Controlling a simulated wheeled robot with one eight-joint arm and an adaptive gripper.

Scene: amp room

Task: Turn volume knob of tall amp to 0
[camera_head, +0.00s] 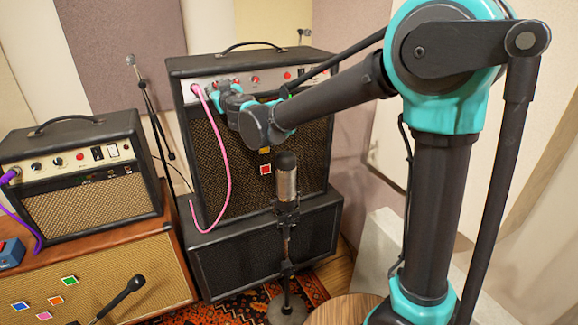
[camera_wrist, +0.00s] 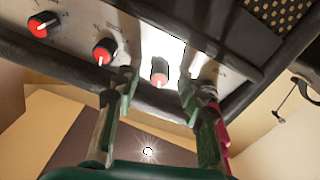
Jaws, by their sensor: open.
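The tall amp (camera_head: 262,165) is a black cabinet with a silver control panel (camera_head: 270,79) that bears red-capped knobs. My gripper (camera_wrist: 160,82) is at the left part of this panel, beside the plugged-in pink cable. In the wrist view its two green fingers are apart, with a red-capped knob (camera_wrist: 159,79) between their tips. Whether the fingers touch that knob I cannot tell. Two more red-capped knobs, one close by (camera_wrist: 104,51) and one farther out (camera_wrist: 42,25), lie to the left of the fingers. The panel lettering and the knob's setting are not readable.
The pink cable (camera_head: 226,170) hangs down the tall amp's front and shows beside the right finger in the wrist view (camera_wrist: 223,134). A microphone on a stand (camera_head: 286,180) stands in front of the amp, below my arm. A smaller amp (camera_head: 92,190) is at the left.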

